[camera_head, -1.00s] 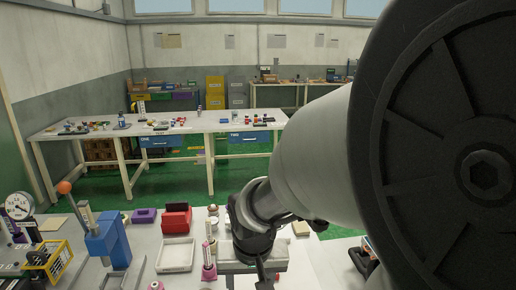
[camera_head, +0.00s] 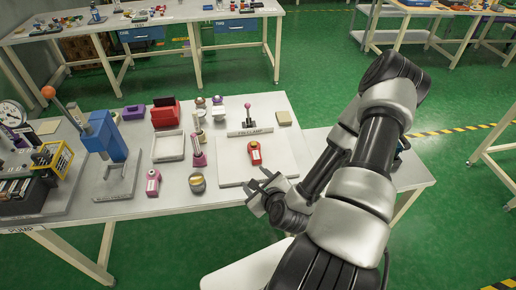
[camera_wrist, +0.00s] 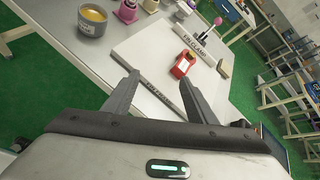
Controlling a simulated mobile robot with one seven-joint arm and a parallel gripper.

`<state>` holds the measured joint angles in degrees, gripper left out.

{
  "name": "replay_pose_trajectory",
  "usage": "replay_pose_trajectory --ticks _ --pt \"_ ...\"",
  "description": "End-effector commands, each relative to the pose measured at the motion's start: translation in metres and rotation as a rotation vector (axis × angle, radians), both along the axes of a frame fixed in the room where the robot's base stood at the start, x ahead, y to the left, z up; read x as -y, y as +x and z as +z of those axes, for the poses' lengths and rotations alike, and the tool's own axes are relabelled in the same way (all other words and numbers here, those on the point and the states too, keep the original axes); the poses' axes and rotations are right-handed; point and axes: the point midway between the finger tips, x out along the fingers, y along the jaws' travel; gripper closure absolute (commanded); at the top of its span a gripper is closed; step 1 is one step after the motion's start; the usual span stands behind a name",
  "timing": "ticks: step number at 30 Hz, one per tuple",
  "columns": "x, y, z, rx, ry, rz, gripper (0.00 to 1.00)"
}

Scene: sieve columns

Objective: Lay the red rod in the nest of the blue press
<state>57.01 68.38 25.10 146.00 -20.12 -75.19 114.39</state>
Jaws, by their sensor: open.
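The blue press (camera_head: 106,138) stands at the left of the bench on a grey base (camera_head: 120,182), with an orange-knobbed lever. Its nest is too small to make out. I cannot single out a red rod; a small red piece with a white label (camera_head: 255,156) sits on the white plate right of centre. It also shows in the wrist view (camera_wrist: 183,64), beyond the fingers. My gripper (camera_head: 262,190) is open and empty, at the front edge of the white plate. In the wrist view its two fingers (camera_wrist: 158,84) are spread apart with nothing between them.
The white plate (camera_head: 230,174) has a labelled bar and a pink-knobbed lever (camera_head: 248,112) at its back.

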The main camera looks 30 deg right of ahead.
Motion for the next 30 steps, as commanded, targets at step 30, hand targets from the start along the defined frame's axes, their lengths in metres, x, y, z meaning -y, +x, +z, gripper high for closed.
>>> replay_pose_trajectory --ticks 30 --pt "0.039 0.058 -0.023 0.223 0.381 -0.405 0.48"
